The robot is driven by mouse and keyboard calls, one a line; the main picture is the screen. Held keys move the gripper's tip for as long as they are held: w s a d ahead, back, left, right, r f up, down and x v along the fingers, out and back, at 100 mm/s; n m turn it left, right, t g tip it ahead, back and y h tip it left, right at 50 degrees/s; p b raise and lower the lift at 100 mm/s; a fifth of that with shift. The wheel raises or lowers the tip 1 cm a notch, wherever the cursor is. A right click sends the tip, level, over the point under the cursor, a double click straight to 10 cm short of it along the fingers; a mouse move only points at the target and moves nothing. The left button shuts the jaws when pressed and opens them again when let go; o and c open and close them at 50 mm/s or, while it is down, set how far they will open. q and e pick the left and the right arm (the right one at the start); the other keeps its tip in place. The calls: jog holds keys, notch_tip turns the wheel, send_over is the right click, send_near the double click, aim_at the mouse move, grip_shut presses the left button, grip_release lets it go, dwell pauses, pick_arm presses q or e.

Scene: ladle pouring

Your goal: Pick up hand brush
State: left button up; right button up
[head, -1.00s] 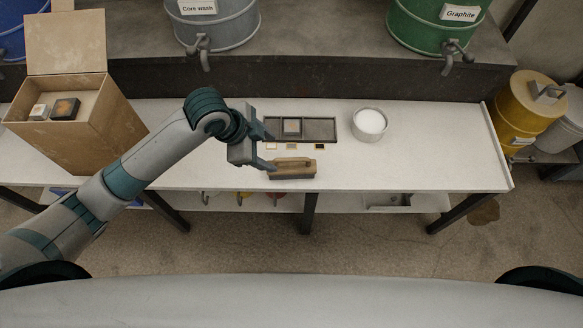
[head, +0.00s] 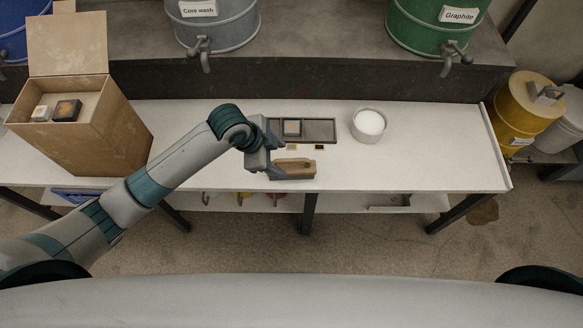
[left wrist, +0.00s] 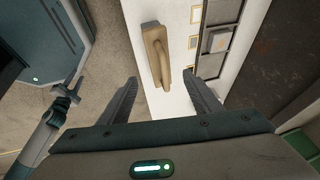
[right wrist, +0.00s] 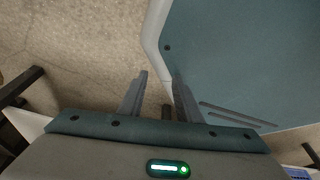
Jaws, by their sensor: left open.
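The hand brush (head: 297,168) lies on the white bench near its front edge, with a wooden handle on top and a grey lower part. It also shows in the left wrist view (left wrist: 155,52), ahead of the fingers and between their lines. My left gripper (head: 281,156) is open and sits at the left end of the brush. In the left wrist view its two fingers (left wrist: 160,88) are wide apart with nothing between them. I cannot tell if a finger touches the brush. My right gripper (right wrist: 161,85) is open and empty, away from the bench.
A dark divided tray (head: 320,130) lies just behind the brush, with small framed samples in front of it. A white round bowl (head: 368,125) stands to the right. A large open cardboard box (head: 82,130) stands at the left. The bench's right part is clear.

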aim_at(296, 167)
pick_arm(q)
jog(key=x, duration=0.4)
jog(key=shift+d+f, duration=0.1)
jog(key=shift+f, duration=0.05)
jog(key=shift+w+d+f, duration=0.1)
jog(key=shift+d+f, duration=0.05)
jog(key=shift+f, duration=0.4)
pick_arm(e)
jog(key=shift+s+d+f+g, duration=0.1)
jog(key=shift+s+d+g, duration=0.2)
jog(key=shift+s, duration=0.4)
jog(key=shift+s+d+f+g, duration=0.1)
jog(key=shift+s+d, duration=0.25)
jog(key=shift+s, duration=0.35)
pick_arm(q)
jog(key=shift+d+p, duration=0.1)
jog(key=shift+p, duration=0.2)
pick_arm(e)
jog(key=shift+w+r, duration=0.1)
